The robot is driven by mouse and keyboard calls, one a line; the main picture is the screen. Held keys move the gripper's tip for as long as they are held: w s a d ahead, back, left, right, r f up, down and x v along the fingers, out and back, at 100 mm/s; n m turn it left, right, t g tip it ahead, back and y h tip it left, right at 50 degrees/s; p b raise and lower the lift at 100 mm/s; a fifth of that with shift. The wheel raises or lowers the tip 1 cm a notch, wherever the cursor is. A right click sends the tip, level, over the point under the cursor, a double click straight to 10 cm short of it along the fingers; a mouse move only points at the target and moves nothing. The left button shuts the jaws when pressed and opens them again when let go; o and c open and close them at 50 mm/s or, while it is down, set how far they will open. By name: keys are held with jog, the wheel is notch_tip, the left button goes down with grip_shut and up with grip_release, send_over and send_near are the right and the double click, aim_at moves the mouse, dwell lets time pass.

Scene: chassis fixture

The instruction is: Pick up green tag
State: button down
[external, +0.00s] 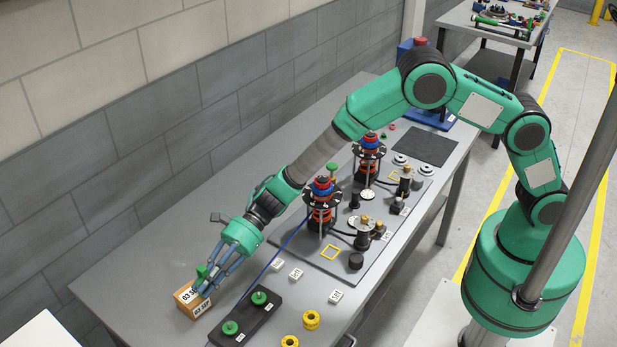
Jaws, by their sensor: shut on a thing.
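My gripper (206,281) reaches down at the left end of the grey table, with its fingers at a small cardboard box (185,302). The fingers are shut on a small green piece, which I take to be the green tag (201,271). It shows at the left side of the fingers, just above the box. The fingers partly cover the tag and the box top. I cannot tell whether the tag touches the box. The box carries white labels with black print.
A black plate with two green knobs (229,328) lies right of the box. Yellow rings (311,319) and white labels (335,296) lie nearby. The fixture plate (296,244) bears two coil towers (321,205). A blue cable crosses the table, and a brick wall borders it.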

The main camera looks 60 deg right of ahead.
aim_at(201, 269)
notch_tip(201, 269, up, 10)
jog(key=shift+p, duration=1)
dwell(0.4)
jog(key=w+a+p, duration=0.3)
jog(key=shift+r+p, duration=0.1)
jog(key=shift+p, duration=0.25)
dwell(0.4)
jog(key=shift+f+b, duration=0.4)
jog(key=shift+f, duration=2.7)
